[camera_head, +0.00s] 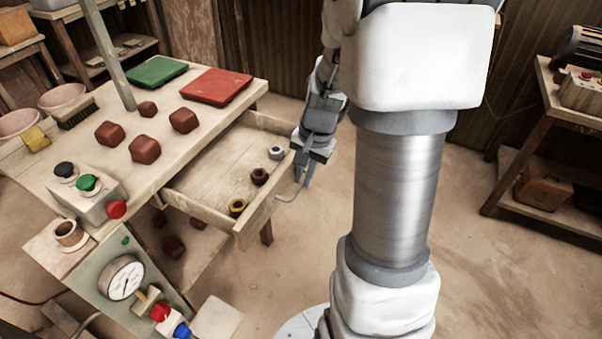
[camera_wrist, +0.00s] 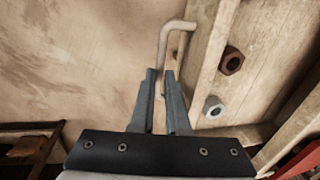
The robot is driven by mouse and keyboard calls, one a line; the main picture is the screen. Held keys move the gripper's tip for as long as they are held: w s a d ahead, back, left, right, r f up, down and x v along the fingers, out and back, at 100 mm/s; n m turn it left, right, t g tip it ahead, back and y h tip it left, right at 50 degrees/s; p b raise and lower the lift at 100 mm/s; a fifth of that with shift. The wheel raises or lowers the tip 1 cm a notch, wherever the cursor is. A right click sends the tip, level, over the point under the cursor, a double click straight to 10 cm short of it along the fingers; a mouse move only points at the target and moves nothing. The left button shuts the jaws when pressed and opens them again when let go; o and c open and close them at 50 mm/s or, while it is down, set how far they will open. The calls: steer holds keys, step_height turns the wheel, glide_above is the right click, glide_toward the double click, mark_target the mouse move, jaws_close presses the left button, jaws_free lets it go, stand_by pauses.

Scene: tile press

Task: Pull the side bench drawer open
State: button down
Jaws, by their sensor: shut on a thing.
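The side bench drawer (camera_head: 205,188) stands open from under the bench top in the head view. A grey nut, a brown nut (camera_head: 259,176) and a yellow nut (camera_head: 237,207) lie inside it. Its bent metal handle (camera_wrist: 172,32) is on the drawer front (camera_wrist: 204,72) in the wrist view. My gripper (camera_head: 306,180) is at the drawer's outer right side in the head view. In the wrist view my gripper (camera_wrist: 160,78) has its two fingers shut on the handle, close around its near part. The exact contact is partly hidden by the fingers.
The bench top (camera_head: 200,110) holds several dark red blocks, a green tray (camera_head: 156,71) and a red tray (camera_head: 216,85). A button box (camera_head: 88,192) and a gauge panel (camera_head: 125,277) stand at the near left. Bare floor lies right of the drawer. A shelf table (camera_head: 545,125) stands far right.

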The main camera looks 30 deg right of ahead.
steer(key=c, duration=1.2)
jaws_free()
steer(key=shift+r, duration=0.1)
steer(key=s+r+p, duration=0.1)
steer(key=r, duration=0.4)
steer(key=d+r+p, duration=0.1)
steer(key=r+p, duration=0.1)
steer(key=r, duration=0.4)
steer(key=s+r+p, duration=0.1)
steer(key=r+p, duration=0.1)
steer(key=r, duration=0.4)
steer(key=shift+s+d, duration=0.3)
steer(key=shift+d, duration=0.1)
steer(key=shift+a, duration=0.1)
